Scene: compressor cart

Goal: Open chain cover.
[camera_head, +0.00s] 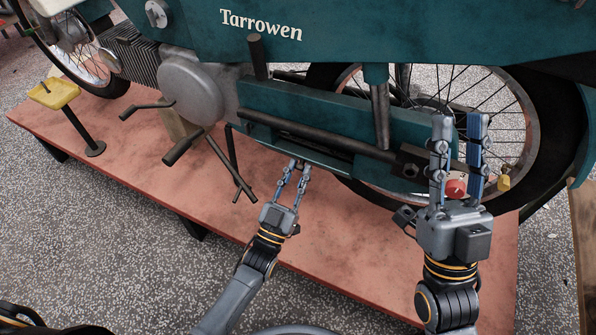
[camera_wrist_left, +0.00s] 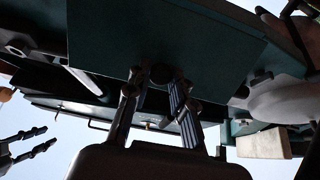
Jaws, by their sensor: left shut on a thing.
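The chain cover (camera_head: 345,118) is a long teal panel along the lower side of the motorcycle, running to the rear wheel. Its teal face also fills the upper part of the left wrist view (camera_wrist_left: 110,45). My left gripper (camera_head: 299,164) is at the cover's lower edge, pointing up at it. In the left wrist view its fingers (camera_wrist_left: 160,85) are closed around a small dark round knob (camera_wrist_left: 162,73) against the panel. My right gripper (camera_head: 459,118) is open and empty in front of the rear wheel, its fingers pointing up.
A dark exhaust pipe (camera_head: 318,136) crosses in front of the cover. A kickstand and pedals (camera_head: 183,147) stick out left of it. The rear wheel (camera_head: 513,107) and a red knob (camera_head: 455,188) are near my right gripper.

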